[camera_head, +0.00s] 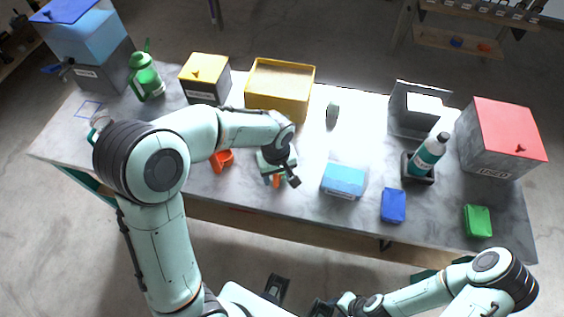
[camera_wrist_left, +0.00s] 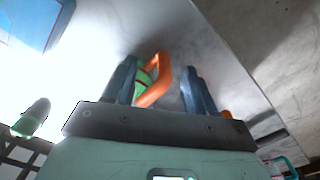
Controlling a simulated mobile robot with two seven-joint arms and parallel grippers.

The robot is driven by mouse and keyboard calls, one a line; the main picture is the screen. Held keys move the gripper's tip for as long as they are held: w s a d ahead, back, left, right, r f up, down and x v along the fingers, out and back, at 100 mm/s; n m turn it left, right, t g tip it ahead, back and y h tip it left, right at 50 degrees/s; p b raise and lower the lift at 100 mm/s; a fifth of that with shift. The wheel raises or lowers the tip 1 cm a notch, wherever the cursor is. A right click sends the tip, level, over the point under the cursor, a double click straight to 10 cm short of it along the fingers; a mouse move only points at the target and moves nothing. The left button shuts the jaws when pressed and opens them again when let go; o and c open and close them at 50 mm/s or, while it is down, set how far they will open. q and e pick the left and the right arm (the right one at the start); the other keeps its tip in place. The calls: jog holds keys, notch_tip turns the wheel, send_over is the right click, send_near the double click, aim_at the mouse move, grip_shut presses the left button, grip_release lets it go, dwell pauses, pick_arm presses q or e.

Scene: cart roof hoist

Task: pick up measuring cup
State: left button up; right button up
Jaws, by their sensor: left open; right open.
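The thing I take as the measuring cup is pale green with an orange handle (camera_head: 277,181). It stands near the table's front edge in the head view, mostly hidden under my left gripper (camera_head: 288,173). In the left wrist view the orange loop handle (camera_wrist_left: 156,82) shows between the two open fingers of the left gripper (camera_wrist_left: 158,88), with a bit of green body behind it. I cannot tell whether the fingers touch it. My right gripper (camera_head: 298,296) is open and empty, low in front of the table.
An orange object (camera_head: 222,160) lies left of the cup, partly behind my arm. A yellow bin (camera_head: 281,88) stands behind. To the right are a light blue box (camera_head: 344,180), a blue block (camera_head: 393,205), a teal bottle (camera_head: 430,155) and a green block (camera_head: 478,221).

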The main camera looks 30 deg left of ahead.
aim_at(277, 183)
pick_arm(q)
notch_tip(277, 183, down, 5)
jog(key=shift+r, duration=0.2)
grip_shut()
